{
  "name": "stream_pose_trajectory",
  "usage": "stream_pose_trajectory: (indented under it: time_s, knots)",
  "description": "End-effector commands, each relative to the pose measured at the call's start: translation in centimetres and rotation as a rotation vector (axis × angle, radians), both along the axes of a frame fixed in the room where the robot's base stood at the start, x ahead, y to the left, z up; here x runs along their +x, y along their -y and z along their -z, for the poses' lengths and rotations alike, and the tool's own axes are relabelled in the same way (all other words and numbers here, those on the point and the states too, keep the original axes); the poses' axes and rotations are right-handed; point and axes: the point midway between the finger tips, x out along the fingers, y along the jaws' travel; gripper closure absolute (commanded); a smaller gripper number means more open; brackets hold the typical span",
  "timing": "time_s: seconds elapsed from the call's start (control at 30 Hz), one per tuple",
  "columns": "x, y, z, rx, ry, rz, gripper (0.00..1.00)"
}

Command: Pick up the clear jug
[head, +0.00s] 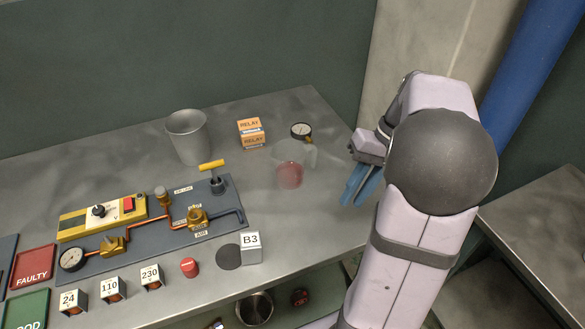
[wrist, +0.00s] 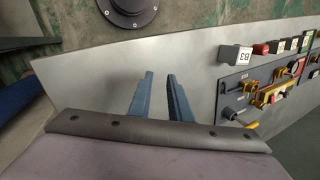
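The clear jug (head: 291,166) stands upright on the grey bench, with red liquid in its lower part and its handle on the right side. My gripper (head: 352,200) is to the right of the jug, near the bench's right edge, apart from it. Its two blue fingers point down in the head view. In the wrist view my gripper (wrist: 160,75) shows a gap between the fingers with nothing held. The jug cannot be seen in the wrist view.
A round gauge (head: 301,131) sits close behind the jug. A valve panel (head: 225,210) and a white B3 block (head: 251,247) lie left and in front. Bare bench (head: 320,215) lies between jug and gripper.

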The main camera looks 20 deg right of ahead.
Motion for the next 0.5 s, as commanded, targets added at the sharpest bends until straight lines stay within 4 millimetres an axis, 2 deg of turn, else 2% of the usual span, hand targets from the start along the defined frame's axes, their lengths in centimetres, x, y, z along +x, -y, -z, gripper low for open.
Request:
stream_pose_trajectory:
  time_s: [0.13,0.3,0.4,0.5]
  knots:
    - [1.7,-3.5,0.5,0.195,0.041,0.155,0.82]
    - [4.9,-6.6,-0.6,0.464,0.094,0.399,0.82]
    - [7.2,-7.5,-2.0,0.651,0.128,0.566,0.82]
    - [9.5,-7.1,-3.9,0.842,0.166,0.733,0.82]
